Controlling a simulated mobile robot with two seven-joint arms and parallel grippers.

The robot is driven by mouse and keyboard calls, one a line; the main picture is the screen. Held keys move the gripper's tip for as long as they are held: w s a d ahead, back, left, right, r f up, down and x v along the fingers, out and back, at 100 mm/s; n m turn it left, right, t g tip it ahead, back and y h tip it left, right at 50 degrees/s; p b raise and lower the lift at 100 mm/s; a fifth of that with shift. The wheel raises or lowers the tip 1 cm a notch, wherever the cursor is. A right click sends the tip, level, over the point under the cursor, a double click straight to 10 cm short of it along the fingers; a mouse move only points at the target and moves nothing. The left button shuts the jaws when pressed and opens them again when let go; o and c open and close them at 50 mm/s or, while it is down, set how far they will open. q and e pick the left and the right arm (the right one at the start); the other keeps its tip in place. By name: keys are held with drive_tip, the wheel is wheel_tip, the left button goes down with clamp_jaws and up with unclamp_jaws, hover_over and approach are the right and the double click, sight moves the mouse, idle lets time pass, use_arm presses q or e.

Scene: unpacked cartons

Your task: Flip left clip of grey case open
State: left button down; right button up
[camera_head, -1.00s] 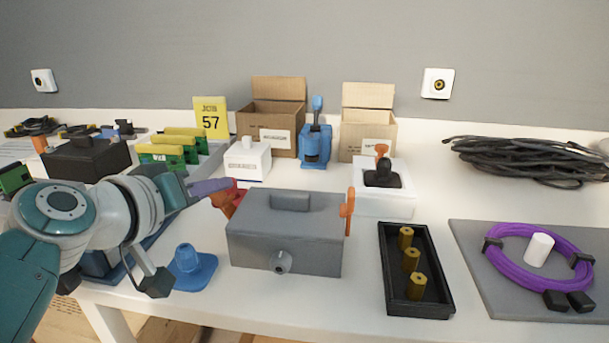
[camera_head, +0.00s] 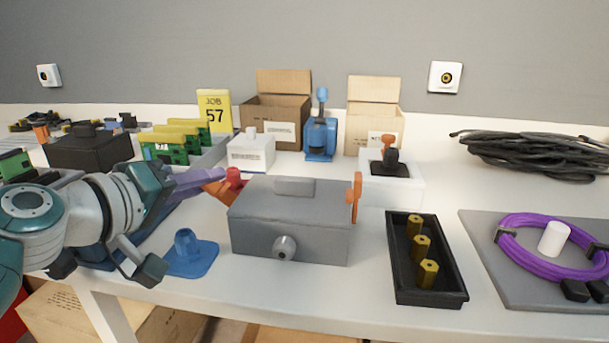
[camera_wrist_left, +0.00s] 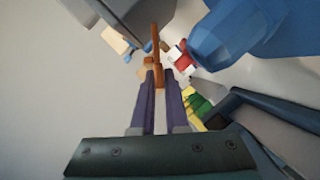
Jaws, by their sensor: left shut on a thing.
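The grey case (camera_head: 290,225) stands near the table's front edge, with a lid handle and a round front knob. Its right clip (camera_head: 356,197) is orange and upright against the right side. Its left clip (camera_head: 219,188), also orange, slants outward from the left side, partly hidden by my fingers. My left gripper (camera_head: 222,176) reaches in from the left, its purple fingers on the left clip. In the left wrist view the fingers (camera_wrist_left: 160,85) lie on both sides of the orange clip (camera_wrist_left: 157,50), beside the case (camera_wrist_left: 135,15). My right gripper is not in view.
A blue piece with a flat base (camera_head: 187,255) stands left of the case, close to my left wrist. A black tray (camera_head: 425,270) with brass pieces is at right. White boxes and cartons stand behind.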

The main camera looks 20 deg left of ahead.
use_arm(q)
drive_tip(key=c, duration=0.9)
unclamp_jaws()
drive_tip(key=shift+s, duration=0.1)
drive_tip(key=shift+s+r, duration=0.1)
drive_tip(key=shift+s, duration=0.25)
drive_tip(key=p+v, duration=0.1)
drive_tip(key=v, duration=0.8)
drive_tip(key=shift+a, duration=0.1)
